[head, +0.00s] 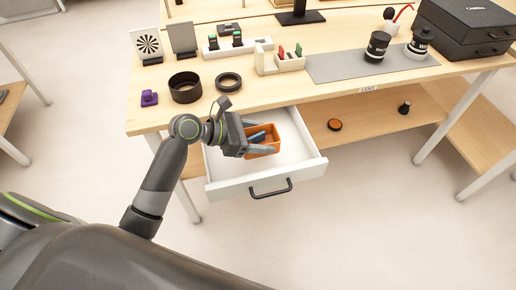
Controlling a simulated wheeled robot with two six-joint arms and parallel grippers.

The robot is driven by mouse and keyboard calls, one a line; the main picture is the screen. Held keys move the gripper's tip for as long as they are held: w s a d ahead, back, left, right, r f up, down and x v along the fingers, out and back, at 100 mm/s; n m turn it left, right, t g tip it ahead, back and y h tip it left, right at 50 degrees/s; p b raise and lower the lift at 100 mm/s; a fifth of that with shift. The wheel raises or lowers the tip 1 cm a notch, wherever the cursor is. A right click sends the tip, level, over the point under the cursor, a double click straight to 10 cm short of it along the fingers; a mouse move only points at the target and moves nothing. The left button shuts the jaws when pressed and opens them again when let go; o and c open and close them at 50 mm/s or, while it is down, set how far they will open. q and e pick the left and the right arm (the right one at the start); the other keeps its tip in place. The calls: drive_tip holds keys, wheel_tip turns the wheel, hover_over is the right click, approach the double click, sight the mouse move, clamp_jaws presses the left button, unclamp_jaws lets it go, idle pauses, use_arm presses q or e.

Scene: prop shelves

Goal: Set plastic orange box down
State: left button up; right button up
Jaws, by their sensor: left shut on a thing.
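The plastic orange box (264,149) is a small open-topped box inside the open white drawer (305,150), below the tabletop. Dark grey-blue content shows inside the box. My left gripper (262,143) reaches into the drawer from the left and is shut on the orange box, with its fingers at the box's walls. The fingers and palm hide part of the box's left side. I cannot tell whether the box's underside touches the drawer floor. My right gripper is not in view.
The drawer's front has a dark handle (271,189). On the tabletop above stand a black ring (185,88), a flatter ring (228,82), a purple item (149,98) and a white holder (280,63). The drawer's right part is bare. A lower shelf (375,118) lies to the right.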

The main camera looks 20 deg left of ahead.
use_arm(q)
drive_tip(key=shift+f, duration=0.8)
wheel_tip(320, 180, down, 3)
drive_tip(key=shift+f+b, duration=0.15)
drive_tip(key=shift+b, duration=0.4)
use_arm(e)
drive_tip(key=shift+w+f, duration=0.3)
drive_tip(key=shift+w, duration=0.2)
use_arm(q)
drive_tip(key=shift+f, duration=0.1)
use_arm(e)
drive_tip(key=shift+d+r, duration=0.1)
use_arm(q)
drive_tip(key=o, duration=1)
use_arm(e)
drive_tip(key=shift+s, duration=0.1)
